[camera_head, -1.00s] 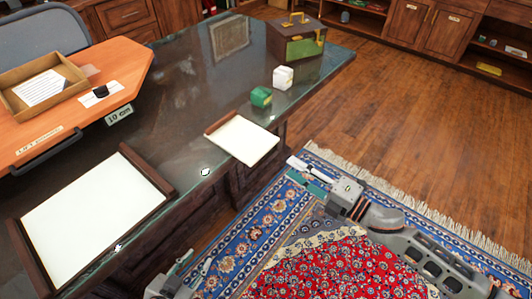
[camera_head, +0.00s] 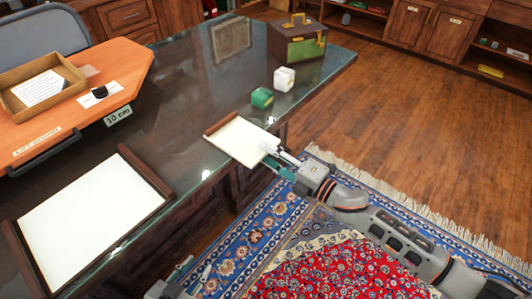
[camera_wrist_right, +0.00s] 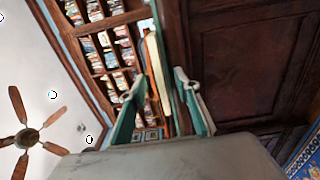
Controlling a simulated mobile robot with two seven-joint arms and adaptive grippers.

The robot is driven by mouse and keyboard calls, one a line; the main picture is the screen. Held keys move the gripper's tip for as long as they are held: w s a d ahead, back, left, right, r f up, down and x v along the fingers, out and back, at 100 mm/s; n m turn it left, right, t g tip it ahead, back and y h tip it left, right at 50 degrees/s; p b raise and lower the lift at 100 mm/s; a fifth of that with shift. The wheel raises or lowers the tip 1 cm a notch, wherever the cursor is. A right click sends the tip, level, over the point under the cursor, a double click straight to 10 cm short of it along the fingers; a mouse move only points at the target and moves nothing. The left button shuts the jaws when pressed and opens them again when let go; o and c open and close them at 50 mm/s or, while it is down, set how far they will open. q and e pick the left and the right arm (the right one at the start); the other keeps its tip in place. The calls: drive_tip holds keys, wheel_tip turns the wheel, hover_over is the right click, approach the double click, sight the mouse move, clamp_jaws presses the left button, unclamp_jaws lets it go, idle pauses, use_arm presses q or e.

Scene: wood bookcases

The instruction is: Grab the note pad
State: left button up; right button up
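The note pad (camera_head: 243,141), a white sheet with a dark wooden strip at its far left end, lies on the dark glossy desk, its near right part over the desk's edge. My right gripper (camera_head: 275,158) is at the pad's near right edge in the head view. In the right wrist view its two teal fingers (camera_wrist_right: 163,105) are spread apart, with the pad's thin edge (camera_wrist_right: 156,72) ahead between them. Whether they touch the pad cannot be told. My left gripper (camera_head: 192,268) is low at the bottom, partly cut off, its fingers apart.
A larger white desk pad (camera_head: 88,218) lies at the front left. A brown and green box (camera_head: 296,42) stands at the far end. An orange board with a tray (camera_head: 72,72) is at left.

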drive_tip(key=shift+a, duration=0.1)
clamp_jaws()
drive_tip(key=shift+r, duration=0.1)
